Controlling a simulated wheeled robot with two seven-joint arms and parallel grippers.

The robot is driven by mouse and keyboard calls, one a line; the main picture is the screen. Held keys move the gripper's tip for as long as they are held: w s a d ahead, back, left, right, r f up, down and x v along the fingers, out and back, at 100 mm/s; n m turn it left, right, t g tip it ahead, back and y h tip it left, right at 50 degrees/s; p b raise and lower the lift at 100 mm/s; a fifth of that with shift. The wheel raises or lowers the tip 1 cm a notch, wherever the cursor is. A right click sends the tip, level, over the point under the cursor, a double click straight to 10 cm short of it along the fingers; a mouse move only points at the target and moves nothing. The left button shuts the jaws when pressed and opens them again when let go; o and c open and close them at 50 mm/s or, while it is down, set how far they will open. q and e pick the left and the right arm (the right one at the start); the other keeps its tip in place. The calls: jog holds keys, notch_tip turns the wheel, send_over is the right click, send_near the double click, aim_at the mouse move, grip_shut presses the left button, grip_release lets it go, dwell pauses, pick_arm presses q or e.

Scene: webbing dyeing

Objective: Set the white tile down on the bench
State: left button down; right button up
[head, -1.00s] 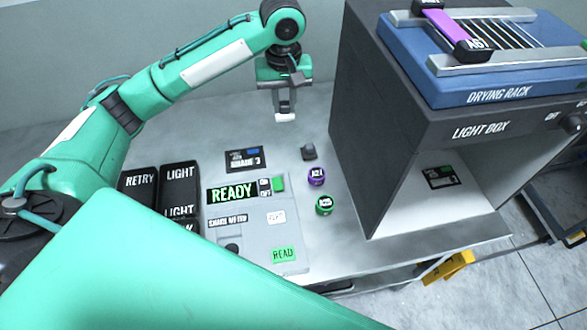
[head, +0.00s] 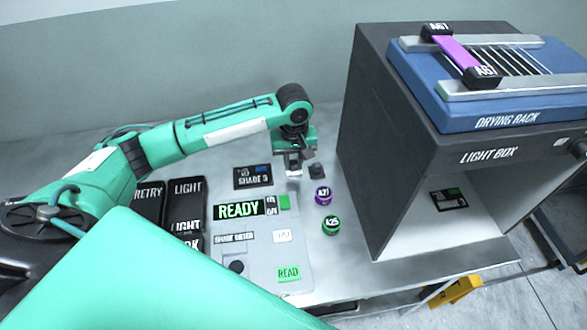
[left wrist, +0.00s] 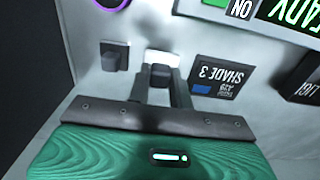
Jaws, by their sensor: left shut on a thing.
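The white tile (head: 294,173) shows as a small pale piece under my left gripper (head: 293,163) in the head view. In the left wrist view the white tile (left wrist: 161,58) lies beyond a dark grip block (left wrist: 160,75) between the two fingers of my left gripper (left wrist: 158,85). The gripper is shut on it and hides part of it. The tile is low over the grey bench (head: 340,278), behind the shade meter; I cannot tell whether it touches the bench. My right gripper is not in view.
A small dark block (head: 316,171) stands just right of the gripper, and the SHADE 3 card (head: 253,177) lies to its left. Purple (head: 323,196) and green (head: 331,226) round pieces are nearer. The shade meter (head: 262,250) and light box (head: 385,130) flank them.

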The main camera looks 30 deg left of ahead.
aim_at(293, 170)
pick_arm(q)
jog(key=shift+f, duration=1.9)
jog(key=shift+p, duration=0.3)
jog(key=c, duration=1.3)
grip_release()
jog(key=shift+f, duration=0.1)
jog(key=shift+o, duration=0.2)
notch_tip(293, 170, up, 12)
jog(key=shift+r+b, duration=0.15)
jog(key=shift+b, duration=0.8)
